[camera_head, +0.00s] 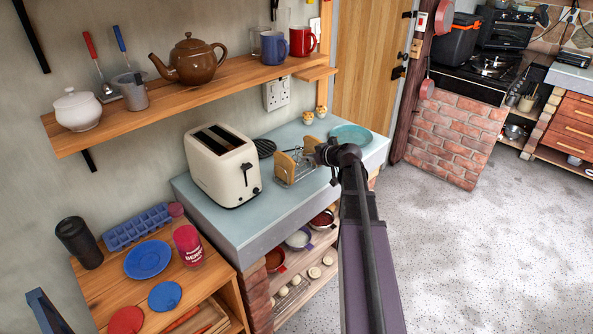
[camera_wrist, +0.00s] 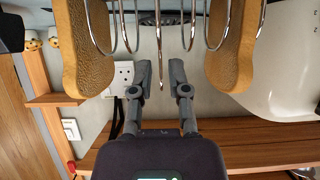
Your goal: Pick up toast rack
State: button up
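The toast rack (camera_head: 294,174) is a silver wire rack on the pale blue-grey counter, just right of the toaster. It holds two brown toast slices, a left one (camera_head: 285,165) and a right one (camera_head: 311,145). My gripper (camera_head: 323,152) is at the rack's right side, partly hidden by my arm. In the wrist view, the rack's wires (camera_wrist: 188,42) fill the top, with toast at both sides. My gripper (camera_wrist: 161,68) has its two fingers apart there, and a thin wire shows between them. I cannot tell whether the fingers touch the rack.
A cream toaster (camera_head: 222,165) stands left of the rack. A teal plate (camera_head: 352,134) lies behind my gripper at right. A wooden shelf (camera_head: 170,100) with a teapot and mugs runs above the counter (camera_head: 245,222). The grey floor (camera_head: 470,260) at right is clear.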

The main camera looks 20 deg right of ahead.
aim_at(299, 159)
jog(key=shift+b+x, duration=1.1)
jog(key=shift+x, duration=1.5)
jog(key=shift+r, duration=0.1)
grip_shut()
